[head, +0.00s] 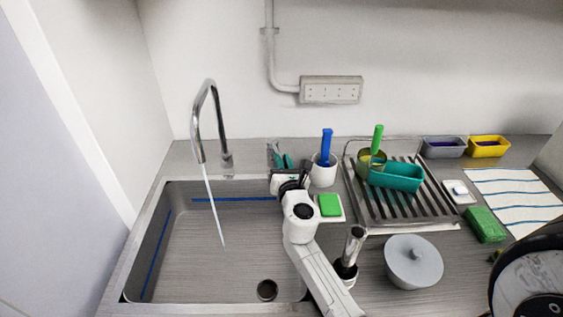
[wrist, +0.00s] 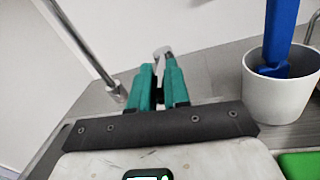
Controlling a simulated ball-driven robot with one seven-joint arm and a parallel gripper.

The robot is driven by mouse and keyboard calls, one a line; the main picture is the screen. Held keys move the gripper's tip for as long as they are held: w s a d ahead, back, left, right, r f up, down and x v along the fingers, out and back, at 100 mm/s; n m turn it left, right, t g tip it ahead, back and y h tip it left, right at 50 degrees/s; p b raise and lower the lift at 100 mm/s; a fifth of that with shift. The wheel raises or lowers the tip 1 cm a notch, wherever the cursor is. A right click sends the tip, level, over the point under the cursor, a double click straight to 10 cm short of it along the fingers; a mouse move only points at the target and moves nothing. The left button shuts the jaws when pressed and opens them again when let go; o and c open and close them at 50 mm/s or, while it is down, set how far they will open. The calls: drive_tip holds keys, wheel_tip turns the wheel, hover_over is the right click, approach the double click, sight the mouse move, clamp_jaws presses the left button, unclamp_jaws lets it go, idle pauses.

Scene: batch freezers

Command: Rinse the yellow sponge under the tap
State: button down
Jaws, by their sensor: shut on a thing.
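The tap (head: 211,110) stands at the back left of the sink (head: 205,255), and a thin stream of water (head: 212,205) runs from its spout. My gripper (head: 281,160) is at the back right of the sink, right of the tap. Its teal fingers (wrist: 159,82) are close together around a small grey-white piece (wrist: 162,52), which I cannot identify surely. I see no yellow sponge in either view. My arm hides part of the sink's right side. The tap post also shows in the wrist view (wrist: 90,45).
A white cup with a blue brush (head: 324,175) stands right of my gripper; a green sponge (head: 330,205) lies before it. A drying rack (head: 405,205) holds a teal tub (head: 397,177). A grey lidded pot (head: 413,262) stands in front. The left sink floor is clear.

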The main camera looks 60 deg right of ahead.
drive_tip(key=c, duration=1.1)
unclamp_jaws()
drive_tip(key=b+v, duration=0.1)
drive_tip(key=v, duration=1)
